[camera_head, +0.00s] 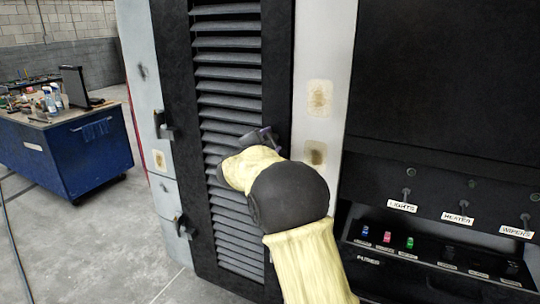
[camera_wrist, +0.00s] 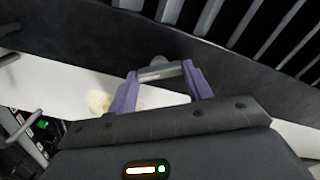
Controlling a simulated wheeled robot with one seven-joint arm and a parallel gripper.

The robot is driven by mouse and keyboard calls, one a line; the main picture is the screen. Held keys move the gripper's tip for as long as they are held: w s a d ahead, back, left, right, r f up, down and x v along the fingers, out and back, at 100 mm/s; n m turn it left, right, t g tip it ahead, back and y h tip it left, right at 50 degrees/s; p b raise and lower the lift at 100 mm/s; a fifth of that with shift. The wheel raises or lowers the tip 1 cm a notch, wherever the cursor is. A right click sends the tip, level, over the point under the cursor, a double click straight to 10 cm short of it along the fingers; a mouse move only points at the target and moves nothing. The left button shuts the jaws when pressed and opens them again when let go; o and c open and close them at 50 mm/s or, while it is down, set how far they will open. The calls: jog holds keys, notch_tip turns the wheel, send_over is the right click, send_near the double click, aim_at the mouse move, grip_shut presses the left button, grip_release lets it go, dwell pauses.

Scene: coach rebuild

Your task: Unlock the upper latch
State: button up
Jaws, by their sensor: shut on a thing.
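My gripper (camera_wrist: 162,82) has purple fingers on either side of a short grey bar-shaped handle (camera_wrist: 160,73), and it is shut on it. The handle is at the dark edge of the louvred door. In the head view my gripper (camera_head: 262,138) reaches the right edge of the louvred door (camera_head: 278,60), and my wrist hides most of the handle. On the door's left edge, a dark upper fitting (camera_head: 163,125) and a dark lower fitting (camera_head: 182,226) stick out. I cannot tell from the pictures whether the held handle is the upper latch.
A switch panel (camera_head: 440,195) with small levers and coloured switches lies right of my arm; part of it shows in the wrist view (camera_wrist: 38,128). A pale post (camera_head: 322,60) stands between door and panel. A blue workbench (camera_head: 70,150) is at the far left, with open floor before it.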

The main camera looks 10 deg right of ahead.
jog(key=shift+f+m+b, duration=0.15)
jog(key=shift+m+b, duration=2.95)
jog(key=shift+b, duration=0.05)
jog(key=o, duration=1)
jog(key=b+v, duration=0.3)
jog(key=v, duration=1.4)
jog(key=shift+s+a, duration=0.1)
jog(key=shift+s, duration=0.05)
